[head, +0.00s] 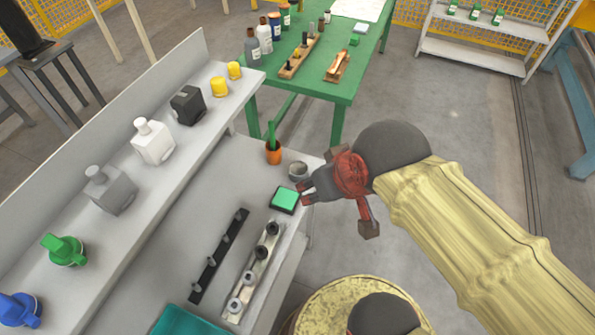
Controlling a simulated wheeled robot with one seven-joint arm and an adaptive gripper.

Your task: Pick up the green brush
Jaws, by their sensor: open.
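A slim green upright thing, which looks like the green brush (271,132), stands in a small orange pot (273,155) at the far end of the grey bench. Its lower end is hidden in the pot. My gripper (305,192) comes in from the right, dark with red parts, its fingers pointing left. It is open, with nothing seen between its fingers. In the picture it is below and to the right of the pot, apart from the brush, beside a grey cup (298,171) and a black pad with a green top (285,200).
The grey bench (190,235) carries a black rack (220,255) and a light rack with knobs (255,275). Its raised shelf holds several coloured bottles and caps. A green table (310,75) with bottles and wooden stands is behind. A round yellowish drum top (325,300) is at the bottom.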

